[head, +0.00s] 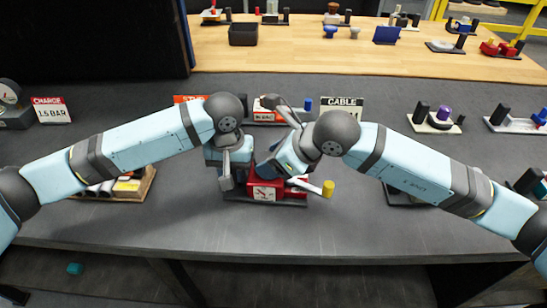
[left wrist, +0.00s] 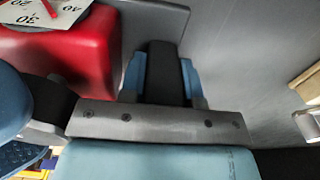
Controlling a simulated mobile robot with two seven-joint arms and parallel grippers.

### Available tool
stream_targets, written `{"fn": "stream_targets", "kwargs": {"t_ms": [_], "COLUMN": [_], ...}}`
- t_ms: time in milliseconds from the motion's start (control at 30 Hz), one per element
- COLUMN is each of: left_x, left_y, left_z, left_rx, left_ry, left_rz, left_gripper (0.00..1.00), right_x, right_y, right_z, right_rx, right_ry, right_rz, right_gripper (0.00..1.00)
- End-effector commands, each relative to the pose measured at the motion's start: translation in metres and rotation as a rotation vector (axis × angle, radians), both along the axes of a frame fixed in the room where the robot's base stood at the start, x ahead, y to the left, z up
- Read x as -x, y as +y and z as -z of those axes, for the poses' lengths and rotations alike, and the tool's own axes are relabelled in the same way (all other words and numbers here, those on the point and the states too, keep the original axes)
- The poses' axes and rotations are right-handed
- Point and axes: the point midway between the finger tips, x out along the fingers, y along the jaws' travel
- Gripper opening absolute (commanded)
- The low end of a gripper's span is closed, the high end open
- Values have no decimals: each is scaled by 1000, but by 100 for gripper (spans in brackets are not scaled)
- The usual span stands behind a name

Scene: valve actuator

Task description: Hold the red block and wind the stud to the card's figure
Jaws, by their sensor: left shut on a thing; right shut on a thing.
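The red block (head: 266,190) stands on a dark base plate at the bench's middle, with a white dial on its front. In the left wrist view, the red block (left wrist: 75,50) carries a dial (left wrist: 40,12) with figures and a red needle. My left gripper (head: 237,180) is at its left end, its blue fingers shut around a dark post (left wrist: 163,72) beside the block. My right gripper (head: 285,178) is shut at the block's top right, apparently on the stud, which its fingers hide. A pale rod with a yellow tip (head: 328,188) sticks out to the right.
An orange card (head: 190,98) behind my left arm is mostly covered; its figure cannot be read. Other cards read CHARGE 1.5 BAR (head: 51,110) and CABLE (head: 343,106). A wooden tray (head: 147,188) lies left.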

Motion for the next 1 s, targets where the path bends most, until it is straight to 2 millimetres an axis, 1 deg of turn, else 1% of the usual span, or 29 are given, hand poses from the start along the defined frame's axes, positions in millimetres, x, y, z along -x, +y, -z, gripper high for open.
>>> {"fn": "stream_targets", "kwargs": {"t_ms": [33,167,400,433,533,833,933,1000], "left_x": [2,2,1,1,1,1,1,1], "left_y": [0,0,0,0,0,0,0,0], "left_z": [5,5,5,5,5,5,4,4], "left_rx": [-3,-3,-2,-2,-2,-2,-3,-3], "left_ry": [8,8,7,7,7,6,6,6], "left_rz": [0,-1,-2,-2,-2,-2,-2,-2], "left_gripper": [0,0,0,0,0,0,0,0], "right_x": [2,2,2,2,2,1,3,7], "right_y": [1,1,1,1,1,0,-5,-11], "right_z": [0,-1,-1,-1,-1,-1,-6,-13], "right_rx": [-2,-5,-6,-6,-6,-4,-4,-4], "right_ry": [0,-1,-1,-1,-1,-1,-1,-2], "right_rz": [23,61,62,62,61,62,63,62], "right_gripper": [30,30,30,56,79,80,80,80]}}
